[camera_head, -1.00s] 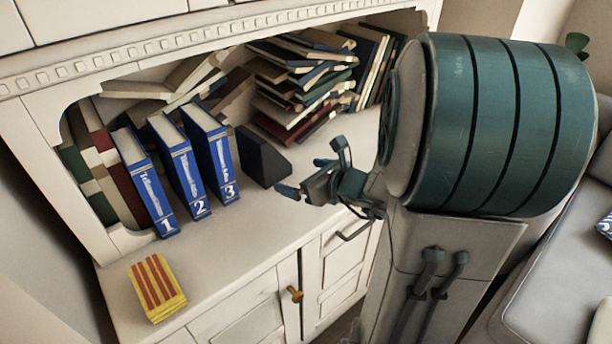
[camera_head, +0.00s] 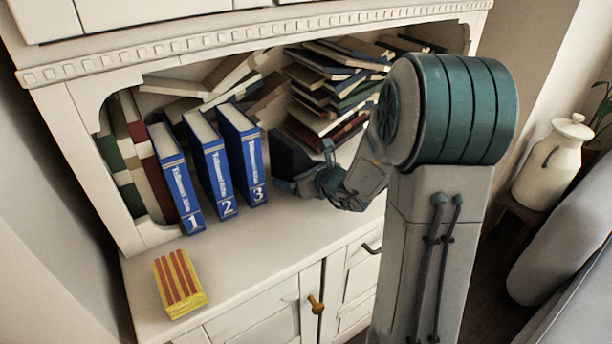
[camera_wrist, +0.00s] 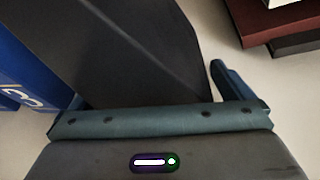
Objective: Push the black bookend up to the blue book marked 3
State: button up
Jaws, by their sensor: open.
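The blue book marked 3 (camera_head: 243,150) stands upright on the shelf, the rightmost of the blue books. The black bookend (camera_head: 287,155) stands just to its right; I cannot tell whether they touch. In the wrist view the bookend (camera_wrist: 150,45) fills the upper middle, and part of book 3 (camera_wrist: 30,80) shows at the left edge. My gripper (camera_head: 305,170) is open at the bookend's right and front side, very close to it. It holds nothing that I can see. The bookend's lower right part is hidden behind my gripper in the head view.
Blue books 2 (camera_head: 212,165) and 1 (camera_head: 176,180) stand left of book 3. A messy pile of books (camera_head: 330,90) lies behind the bookend. A yellow and red striped object (camera_head: 180,283) lies on the counter front left. The counter (camera_head: 260,255) before the books is clear.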

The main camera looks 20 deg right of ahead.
aim_at(287, 180)
jog(key=c, duration=1.5)
jog(key=shift+s+a+f+b, duration=0.1)
jog(key=shift+s+a+b, duration=0.2)
jog(key=shift+a+b, duration=0.45)
jog(key=shift+s+a+b, duration=0.25)
jog(key=shift+a+b, duration=0.2)
jog(key=shift+a, duration=0.55)
jog(key=shift+s+a+b, duration=0.2)
jog(key=shift+a+b, duration=0.05)
jog(key=shift+a, duration=0.25)
jog(key=shift+s+a+b, duration=0.15)
jog(key=shift+a+b, duration=0.05)
jog(key=shift+a, duration=0.25)
jog(key=o, duration=1.5)
jog(key=shift+r, duration=0.2)
